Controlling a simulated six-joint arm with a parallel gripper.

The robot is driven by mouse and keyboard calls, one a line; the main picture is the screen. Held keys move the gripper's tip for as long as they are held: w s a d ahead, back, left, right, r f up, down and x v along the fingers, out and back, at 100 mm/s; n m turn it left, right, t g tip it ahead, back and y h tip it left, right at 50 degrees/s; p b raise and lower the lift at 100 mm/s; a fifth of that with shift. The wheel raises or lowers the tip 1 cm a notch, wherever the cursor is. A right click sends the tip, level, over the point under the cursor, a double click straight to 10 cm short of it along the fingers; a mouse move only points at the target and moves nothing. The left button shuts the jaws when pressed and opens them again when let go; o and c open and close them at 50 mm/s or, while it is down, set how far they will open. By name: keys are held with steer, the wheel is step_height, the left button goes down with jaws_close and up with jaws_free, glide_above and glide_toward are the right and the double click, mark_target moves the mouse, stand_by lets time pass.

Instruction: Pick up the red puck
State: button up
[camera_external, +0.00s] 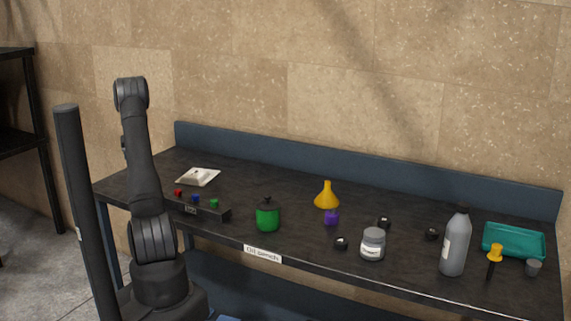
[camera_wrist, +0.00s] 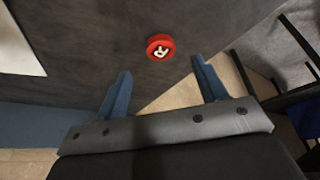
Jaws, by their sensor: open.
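I cannot make out this puck in the external view, where my arm covers part of the bench's left end. My gripper is also hidden there.
In the external view a black block (camera_external: 204,212) bears small red, blue and green pieces. A white packet (camera_external: 199,176) lies behind it. A green pot (camera_external: 267,217), yellow funnel (camera_external: 326,199), jar (camera_external: 373,246), grey bottle (camera_external: 454,249) and teal tray (camera_external: 514,256) stand further right.

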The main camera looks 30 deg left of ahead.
steer(key=shift+x, duration=3.25)
steer(key=shift+w+a, duration=0.1)
steer(key=shift+a, duration=0.05)
steer(key=shift+c, duration=0.5)
steer(key=shift+r, duration=0.1)
steer(key=c, duration=1)
